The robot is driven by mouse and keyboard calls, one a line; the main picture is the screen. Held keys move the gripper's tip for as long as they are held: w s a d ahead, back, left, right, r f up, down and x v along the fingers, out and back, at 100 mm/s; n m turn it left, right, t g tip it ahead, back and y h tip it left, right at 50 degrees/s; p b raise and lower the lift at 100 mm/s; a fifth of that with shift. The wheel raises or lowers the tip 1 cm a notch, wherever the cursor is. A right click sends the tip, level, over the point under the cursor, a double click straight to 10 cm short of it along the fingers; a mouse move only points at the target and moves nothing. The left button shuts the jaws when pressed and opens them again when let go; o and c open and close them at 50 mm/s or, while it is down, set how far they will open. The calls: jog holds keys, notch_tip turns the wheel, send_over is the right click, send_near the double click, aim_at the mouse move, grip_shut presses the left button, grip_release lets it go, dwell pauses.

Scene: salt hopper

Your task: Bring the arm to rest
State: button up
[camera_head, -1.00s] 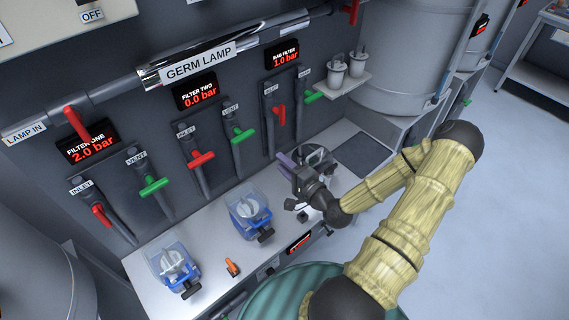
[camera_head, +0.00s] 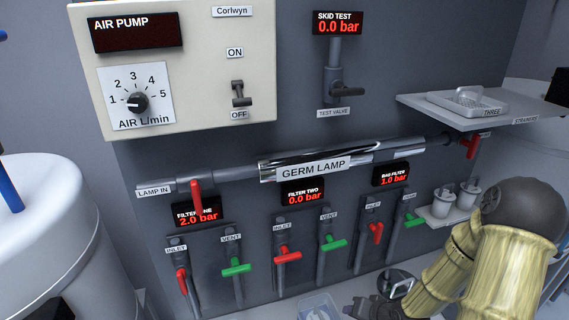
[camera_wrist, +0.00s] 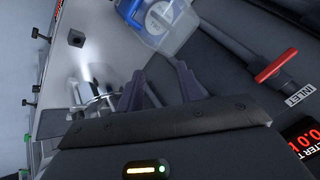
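My arm (camera_head: 500,255), pale yellow with dark joints, is bent at the lower right of the head view. My gripper (camera_head: 368,309) is low at the bottom edge there, partly cut off. In the wrist view my gripper (camera_wrist: 160,78) shows two dark purple fingers standing apart with nothing between them. A clear filter housing with a blue rim (camera_wrist: 165,25) lies beyond the fingertips. The red inlet handle (camera_wrist: 275,65) is to their right, apart from them.
The wall panel holds red and green valve handles (camera_head: 287,255) below the germ lamp pipe (camera_head: 320,160). A shelf (camera_head: 480,108) juts out at the right above my arm. Two grey cups (camera_head: 453,200) stand on a small ledge close to my arm. A white tank (camera_head: 70,235) stands at the left.

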jog(key=s+a+r+n+g+h, duration=0.1)
jog(key=s+a+r+n+g, duration=0.1)
jog(key=s+r, duration=0.3)
jog(key=s+a+r+n+g+h, duration=0.1)
jog(key=s+a+r+h, duration=0.1)
jog(key=s+r, duration=0.3)
notch_tip(320, 180, up, 5)
jog(key=shift+f+n+g+h, duration=0.1)
jog(key=shift+n+g+h, duration=0.2)
jog(key=shift+n+g, duration=0.1)
jog(key=shift+w, duration=0.15)
jog(key=shift+d, duration=0.2)
dwell(0.5)
